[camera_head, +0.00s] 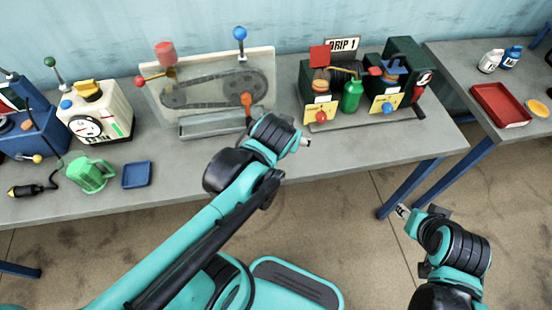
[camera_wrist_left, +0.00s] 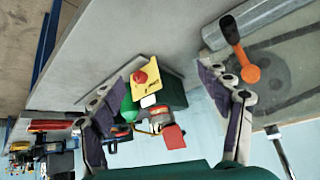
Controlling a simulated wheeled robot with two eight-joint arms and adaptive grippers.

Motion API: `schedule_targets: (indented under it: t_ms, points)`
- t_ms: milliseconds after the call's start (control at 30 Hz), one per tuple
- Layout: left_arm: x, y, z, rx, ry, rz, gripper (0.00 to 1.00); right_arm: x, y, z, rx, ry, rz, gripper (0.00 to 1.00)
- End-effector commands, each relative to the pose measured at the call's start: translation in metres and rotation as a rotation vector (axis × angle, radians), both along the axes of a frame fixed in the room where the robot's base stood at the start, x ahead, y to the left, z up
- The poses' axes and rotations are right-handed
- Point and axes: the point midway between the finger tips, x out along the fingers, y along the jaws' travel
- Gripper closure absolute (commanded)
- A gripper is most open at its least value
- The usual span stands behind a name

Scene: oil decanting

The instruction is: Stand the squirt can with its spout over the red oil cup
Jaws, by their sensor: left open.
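The green squirt can (camera_head: 351,95) stands upright between two dark green boxes at the back right. Its thin spout points left, towards the left box. That box has a yellow plate with a red knob (camera_head: 320,116), a copper-coloured oil cup (camera_head: 320,86) and a raised red lid (camera_head: 320,56). I cannot tell whether the spout tip is over the cup. My left gripper (camera_head: 304,142) is in front of the bench's machines, apart from the can. In the left wrist view it is open (camera_wrist_left: 165,100) and empty, with the can (camera_wrist_left: 127,108) beyond. My right gripper (camera_head: 403,211) hangs low right, fingers unclear.
The right box (camera_head: 386,103) has a blue knob and blue lid. A belt-drive panel (camera_head: 215,88) stands left of the boxes. A green mug (camera_head: 91,173) and blue tray (camera_head: 137,174) lie left. A side table holds a red tray (camera_head: 500,104). The front bench edge is clear near the boxes.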

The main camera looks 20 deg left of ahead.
Motion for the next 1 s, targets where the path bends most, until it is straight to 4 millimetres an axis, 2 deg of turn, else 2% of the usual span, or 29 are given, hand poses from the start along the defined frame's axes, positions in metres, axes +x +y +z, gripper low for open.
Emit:
schedule_targets:
  t_ms: [33, 100, 200, 300, 1000]
  points:
    - [-0.02, 0.004, -0.003, -0.018, 0.014, -0.016, 0.24, 0.0, 0.0, 0.0, 0.0, 0.0, 0.0, 0.6]
    - [-0.041, 0.003, -0.007, -0.039, 0.028, -0.052, 0.24, 0.0, 0.0, 0.0, 0.0, 0.0, 0.0, 0.6]
    - [-0.061, 0.001, -0.012, -0.061, 0.038, -0.091, 0.24, 0.0, 0.0, 0.0, 0.0, 0.0, 0.0, 0.6]
    - [-0.071, -0.002, -0.015, -0.074, 0.04, -0.114, 0.24, 0.0, 0.0, 0.0, 0.0, 0.0, 0.0, 0.6]
    - [-0.074, -0.003, -0.016, -0.077, 0.04, -0.123, 0.24, 0.0, 0.0, 0.0, 0.0, 0.0, 0.0, 0.6]
